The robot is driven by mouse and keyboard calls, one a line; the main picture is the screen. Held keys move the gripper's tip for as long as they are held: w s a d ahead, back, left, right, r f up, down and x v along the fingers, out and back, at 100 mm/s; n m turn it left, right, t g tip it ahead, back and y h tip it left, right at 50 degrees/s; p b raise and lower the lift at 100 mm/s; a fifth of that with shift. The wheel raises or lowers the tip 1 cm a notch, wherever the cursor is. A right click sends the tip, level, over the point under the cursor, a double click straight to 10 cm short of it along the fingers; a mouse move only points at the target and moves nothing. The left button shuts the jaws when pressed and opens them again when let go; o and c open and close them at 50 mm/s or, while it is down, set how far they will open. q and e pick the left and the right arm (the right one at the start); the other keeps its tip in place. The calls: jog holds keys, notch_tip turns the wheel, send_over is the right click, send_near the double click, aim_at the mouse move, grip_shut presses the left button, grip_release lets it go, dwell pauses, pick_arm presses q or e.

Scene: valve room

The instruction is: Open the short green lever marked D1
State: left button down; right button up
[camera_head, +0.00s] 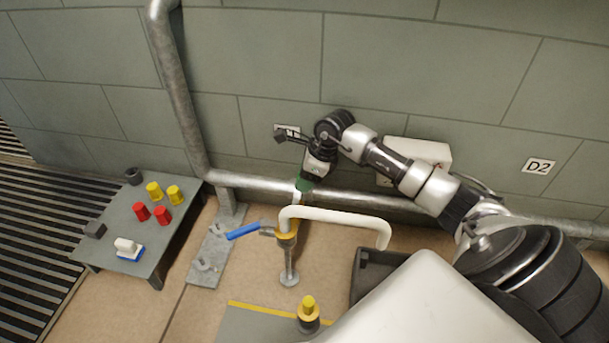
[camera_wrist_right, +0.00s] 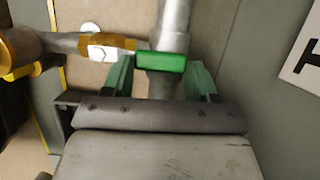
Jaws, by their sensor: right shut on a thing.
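The short green lever (camera_wrist_right: 162,62) shows in the right wrist view as a green bar lying across in front of a grey pipe. It sits beside a brass valve fitting (camera_wrist_right: 100,45) with a whitish nut. My right gripper (camera_wrist_right: 165,75) has its green fingers at the two ends of the lever and is shut on it. In the head view my right gripper (camera_head: 304,184) reaches down to the pipework below a wall label (camera_head: 287,130), which my arm partly covers. The lever cannot be told apart from the green fingers there. My left gripper is not in view.
A blue lever (camera_head: 243,231) and a white curved pipe (camera_head: 335,216) stand just in front of my right gripper. A grey wall pipe (camera_head: 245,182) runs behind. A low table (camera_head: 115,215) with red and yellow pieces is at left. The D2 label (camera_head: 538,166) is at right.

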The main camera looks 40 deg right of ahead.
jog(key=shift+s+a+p, duration=0.45)
jog(key=shift+a, duration=0.05)
jog(key=shift+f+m, duration=0.25)
jog(key=shift+m, duration=0.05)
jog(key=o, duration=1.3)
jog(key=shift+r, duration=0.1)
jog(key=shift+d, duration=0.15)
jog(key=shift+r, duration=0.1)
